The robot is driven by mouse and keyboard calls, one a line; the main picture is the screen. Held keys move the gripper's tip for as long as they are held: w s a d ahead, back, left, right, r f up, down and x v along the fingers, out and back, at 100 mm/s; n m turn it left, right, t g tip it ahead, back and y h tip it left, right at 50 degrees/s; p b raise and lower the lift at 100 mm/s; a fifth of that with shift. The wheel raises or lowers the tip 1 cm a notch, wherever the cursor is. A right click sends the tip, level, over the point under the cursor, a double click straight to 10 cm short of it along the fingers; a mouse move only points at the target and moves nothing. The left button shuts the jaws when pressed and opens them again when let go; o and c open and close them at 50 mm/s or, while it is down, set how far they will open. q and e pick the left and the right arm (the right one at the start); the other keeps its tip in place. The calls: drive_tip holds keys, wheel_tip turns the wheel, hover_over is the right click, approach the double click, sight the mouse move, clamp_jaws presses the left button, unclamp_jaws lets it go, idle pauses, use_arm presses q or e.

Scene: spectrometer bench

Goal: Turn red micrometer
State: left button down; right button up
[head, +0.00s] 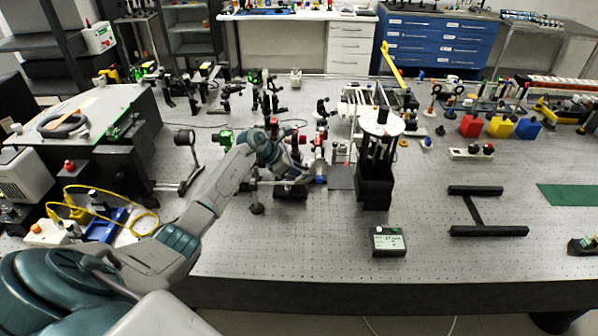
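My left arm reaches in from the lower left over the optical table. Its wrist and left gripper (295,148) are among small optical mounts near the middle of the table. A small red part (303,140), which may be the red micrometer, shows right at the end of the gripper. The gripper's fingers are too small and too crowded by the mounts to tell whether they are open, shut or touching the red part. My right gripper is not in view.
A dark post assembly with a white round top (381,123) stands just right of the gripper. A small display box (387,241) sits at the table's front. Black mounts crowd the area behind the arm. The perforated table (310,240) is mostly clear in front.

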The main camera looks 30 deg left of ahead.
use_arm(q)
drive_tip(key=n+t+y, duration=0.1)
drive_tip(key=n+y, duration=0.1)
drive_tip(key=n, duration=0.1)
drive_tip(key=shift+n+t+y+p, duration=0.45)
drive_tip(key=shift+n+t+y, duration=0.25)
drive_tip(key=shift+n+y, duration=0.9)
drive_tip(key=shift+n, duration=0.3)
drive_tip(key=c, duration=1.3)
unclamp_jaws()
drive_tip(key=shift+a, duration=0.1)
drive_tip(key=shift+c, duration=0.2)
drive_tip(key=shift+s+r, duration=0.1)
drive_tip(key=shift+s, duration=0.05)
